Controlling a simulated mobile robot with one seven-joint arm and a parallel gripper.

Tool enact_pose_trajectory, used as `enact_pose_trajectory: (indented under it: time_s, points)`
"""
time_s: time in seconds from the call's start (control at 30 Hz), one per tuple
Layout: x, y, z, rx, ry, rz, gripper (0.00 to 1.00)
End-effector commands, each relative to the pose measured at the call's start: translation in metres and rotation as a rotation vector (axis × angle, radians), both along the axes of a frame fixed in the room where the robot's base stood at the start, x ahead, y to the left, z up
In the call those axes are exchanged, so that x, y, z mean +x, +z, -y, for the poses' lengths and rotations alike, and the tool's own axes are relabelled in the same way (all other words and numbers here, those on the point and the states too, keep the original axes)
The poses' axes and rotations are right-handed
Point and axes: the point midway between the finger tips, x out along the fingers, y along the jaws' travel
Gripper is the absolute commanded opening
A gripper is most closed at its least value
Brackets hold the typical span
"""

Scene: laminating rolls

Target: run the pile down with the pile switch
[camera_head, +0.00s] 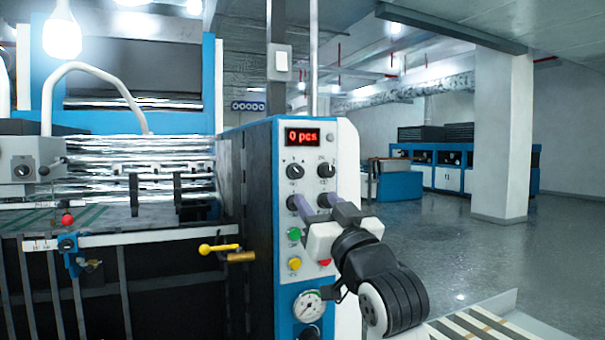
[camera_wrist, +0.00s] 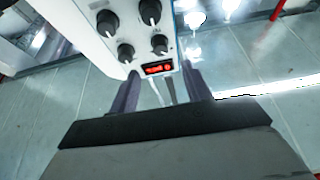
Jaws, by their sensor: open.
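The control panel (camera_head: 260,200) has a blue and white front with a red display (camera_head: 302,136) reading "0 pcs". Below the display are black rotary knobs, upper left (camera_head: 295,171), upper right (camera_head: 326,170) and a lower pair partly behind my fingers. The labels are too small to read, so I cannot tell which one is the pile switch. My gripper (camera_head: 313,204) is open and empty in front of the lower knobs. In the wrist view its two fingers (camera_wrist: 160,74) stand apart on either side of the display, with several knobs (camera_wrist: 126,52) beyond. Contact cannot be told.
Green (camera_head: 294,234), yellow (camera_head: 295,263) and red (camera_head: 325,262) buttons sit below the knobs, the red one close to my gripper. A gauge (camera_head: 309,306) is under them. A yellow-handled lever (camera_head: 218,249) sticks out at the left. The floor to the right (camera_head: 450,240) is clear.

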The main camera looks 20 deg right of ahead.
Motion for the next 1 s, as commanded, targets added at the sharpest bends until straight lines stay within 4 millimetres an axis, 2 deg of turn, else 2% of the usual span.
enact_pose_trajectory:
  time_s: [0.03,0.2,0.4,0.6,0.87,1.0]
  points:
    - [0.011,0.009,-0.001,0.0,0.001,-0.002,0.48]
    - [0.045,0.023,-0.002,0.0,0.0,-0.001,0.48]
    - [0.074,0.033,-0.003,0.001,0.0,0.0,0.48]
    - [0.086,0.036,-0.003,-0.001,0.0,0.001,0.48]
    - [0.087,0.036,-0.004,-0.001,0.0,0.001,0.48]
    - [0.087,0.036,-0.003,-0.001,0.0,0.001,0.32]
